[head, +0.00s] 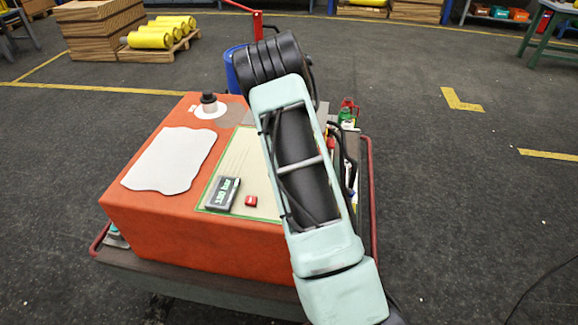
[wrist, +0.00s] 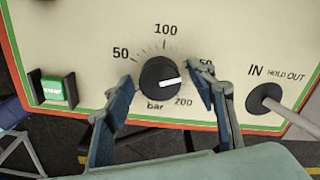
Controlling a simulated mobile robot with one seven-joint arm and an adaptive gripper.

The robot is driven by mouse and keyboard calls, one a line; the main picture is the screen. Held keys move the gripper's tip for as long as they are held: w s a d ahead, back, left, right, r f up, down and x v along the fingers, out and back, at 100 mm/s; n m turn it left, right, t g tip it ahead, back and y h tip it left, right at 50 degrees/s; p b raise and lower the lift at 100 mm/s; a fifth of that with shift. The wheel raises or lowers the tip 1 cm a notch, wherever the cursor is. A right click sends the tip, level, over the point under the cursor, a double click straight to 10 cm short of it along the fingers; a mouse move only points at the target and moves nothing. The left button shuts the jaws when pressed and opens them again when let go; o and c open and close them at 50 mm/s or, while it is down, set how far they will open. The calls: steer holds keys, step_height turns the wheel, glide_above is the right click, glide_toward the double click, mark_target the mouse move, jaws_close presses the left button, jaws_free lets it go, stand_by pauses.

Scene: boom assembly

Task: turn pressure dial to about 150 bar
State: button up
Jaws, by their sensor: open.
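The pressure dial (wrist: 160,80) is a round black knob with a white pointer mark on a cream panel (wrist: 80,22). My gripper (wrist: 161,84) is open, with one blue-grey finger on each side of the dial. Small gaps seem to show between the fingers and the knob. In the head view my arm hides the dial and gripper.
A green START button (wrist: 53,89) is left of the dial; an IN/OUT lever (wrist: 266,97) is at right.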

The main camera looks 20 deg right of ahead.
step_height(320, 180, up, 12)
stand_by(0.6)
